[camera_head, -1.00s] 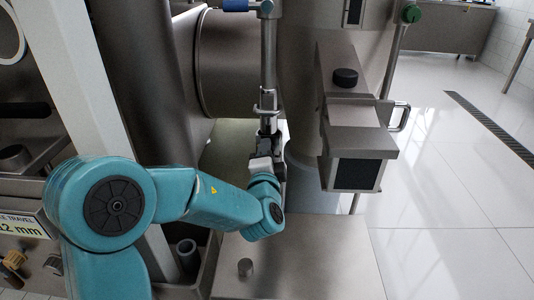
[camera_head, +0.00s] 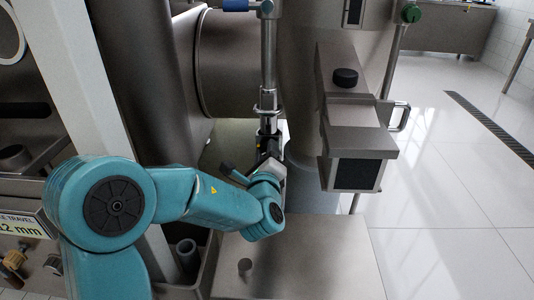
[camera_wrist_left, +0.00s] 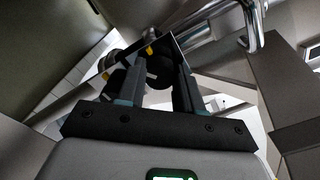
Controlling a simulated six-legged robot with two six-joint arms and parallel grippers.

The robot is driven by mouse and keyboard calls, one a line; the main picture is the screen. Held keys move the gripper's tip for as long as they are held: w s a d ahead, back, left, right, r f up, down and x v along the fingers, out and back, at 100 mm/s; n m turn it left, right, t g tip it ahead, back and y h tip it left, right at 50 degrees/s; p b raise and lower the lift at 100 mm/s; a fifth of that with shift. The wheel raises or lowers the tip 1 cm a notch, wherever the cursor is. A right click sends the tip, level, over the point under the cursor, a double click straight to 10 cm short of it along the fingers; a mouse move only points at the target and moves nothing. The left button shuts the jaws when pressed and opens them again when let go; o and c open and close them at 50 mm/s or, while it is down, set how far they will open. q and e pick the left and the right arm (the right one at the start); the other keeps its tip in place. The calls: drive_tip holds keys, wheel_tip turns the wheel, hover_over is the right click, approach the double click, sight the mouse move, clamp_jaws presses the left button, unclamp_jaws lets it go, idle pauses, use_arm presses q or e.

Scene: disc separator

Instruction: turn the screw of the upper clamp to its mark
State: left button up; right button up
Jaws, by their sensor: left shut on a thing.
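My left gripper (camera_head: 269,142) points away from me, below a thin upright metal rod (camera_head: 269,60) with a bracket at its lower end. In the left wrist view, the fingers of this gripper (camera_wrist_left: 157,68) are shut on a dark round knob (camera_wrist_left: 159,74), which looks like the clamp's screw. A yellow mark (camera_wrist_left: 150,49) shows near the fingertips. In the head view the fingers hide the knob, and I cannot tell how the marks line up. My right gripper is not in view.
A steel box arm (camera_head: 350,120) with a black knob (camera_head: 345,77) and a side handle (camera_head: 400,116) stands close to the right. A large steel cylinder (camera_head: 235,65) is behind. A flat steel cover (camera_head: 310,265) lies below. Open tiled floor (camera_head: 460,190) is at the right.

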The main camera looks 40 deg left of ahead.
use_arm(q)
drive_tip(key=m, duration=0.7)
drive_tip(key=shift+a+r, duration=0.1)
drive_tip(key=shift+r, duration=0.05)
idle(0.4)
drive_tip(key=o, duration=1)
drive_tip(key=shift+o, duration=0.2)
drive_tip(key=shift+d, duration=0.2)
